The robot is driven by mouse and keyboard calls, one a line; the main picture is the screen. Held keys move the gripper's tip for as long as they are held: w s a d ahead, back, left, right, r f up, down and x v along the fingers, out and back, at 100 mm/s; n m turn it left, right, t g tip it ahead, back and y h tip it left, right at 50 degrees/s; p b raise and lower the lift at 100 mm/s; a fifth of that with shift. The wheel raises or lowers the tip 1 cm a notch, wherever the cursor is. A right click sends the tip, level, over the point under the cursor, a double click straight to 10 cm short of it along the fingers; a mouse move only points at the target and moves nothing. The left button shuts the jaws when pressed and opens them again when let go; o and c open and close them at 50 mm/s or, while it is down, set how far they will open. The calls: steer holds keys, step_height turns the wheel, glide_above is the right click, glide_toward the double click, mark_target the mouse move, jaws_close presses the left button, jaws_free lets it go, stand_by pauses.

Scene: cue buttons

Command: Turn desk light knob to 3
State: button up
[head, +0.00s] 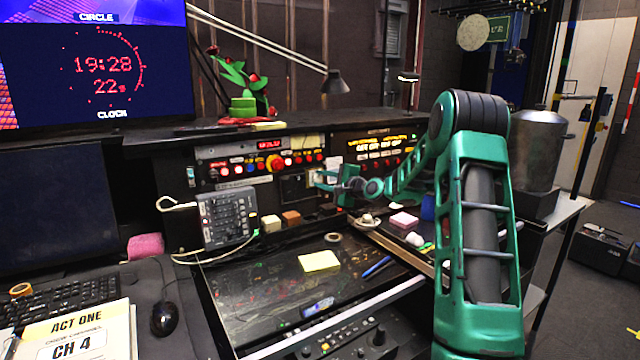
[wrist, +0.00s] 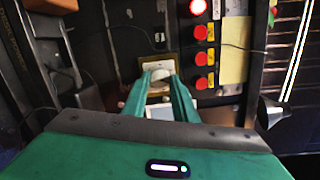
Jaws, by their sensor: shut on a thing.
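A pale knob (wrist: 159,75) sits on a cream plate (wrist: 171,62) on the dark console face in the wrist view. Any numbers around it are too small to read, so I cannot tell its setting. My gripper (wrist: 160,82) has its two green fingers on either side of the knob, shut on it. In the head view my gripper (head: 320,180) reaches the console front, just below the row of red and white buttons. The knob is hidden there by the fingers. A dark desk lamp (head: 335,82) hangs over the console top.
Red buttons (wrist: 201,58) run close beside the knob in the wrist view, with a thin cable nearby. In the head view an intercom box (head: 226,218), small blocks (head: 271,223) and a yellow note (head: 319,261) lie around the desk. A metal urn (head: 538,150) stands right.

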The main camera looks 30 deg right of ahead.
steer(key=shift+s+d+f, duration=0.1)
steer(key=shift+f, duration=0.2)
steer(key=o, duration=1)
steer(key=shift+o, duration=0.2)
steer(key=shift+r, duration=0.1)
steer(key=s+d+r, duration=0.1)
steer(key=s, duration=0.9)
steer(key=shift+s+d, duration=0.15)
steer(key=shift+d, duration=0.15)
steer(key=shift+r, duration=0.1)
